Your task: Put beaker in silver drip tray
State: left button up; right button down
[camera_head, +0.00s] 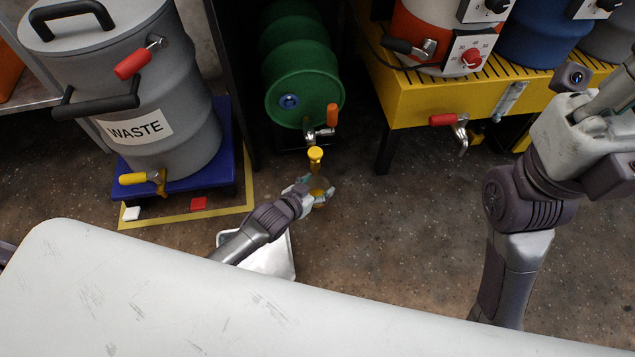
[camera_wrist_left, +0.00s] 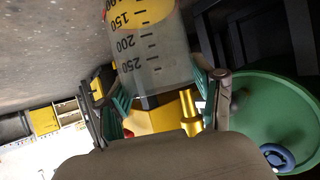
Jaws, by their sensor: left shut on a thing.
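The beaker (camera_head: 319,186) is clear, with printed volume marks and yellow liquid inside. My left gripper (camera_head: 318,196) is shut around it in front of the green drum. In the left wrist view the beaker (camera_wrist_left: 153,55) sits between the two fingers of my left gripper (camera_wrist_left: 160,90). The silver drip tray (camera_head: 272,262) is low down, left of and nearer than the beaker, partly hidden by my left forearm and the white surface. My right arm comes up on the right, but its gripper is not clearly in view.
A grey WASTE drum (camera_head: 150,110) stands on a blue base at left. A yellow rack (camera_head: 420,98) is at right. A white surface (camera_head: 150,300) fills the front.

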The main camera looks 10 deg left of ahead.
aim_at(267, 259)
jog(key=k+l, duration=0.3)
jog(key=l+u, duration=0.1)
jog(key=u, duration=0.3)
jog(key=l+u, duration=0.15)
jog(key=u, duration=0.3)
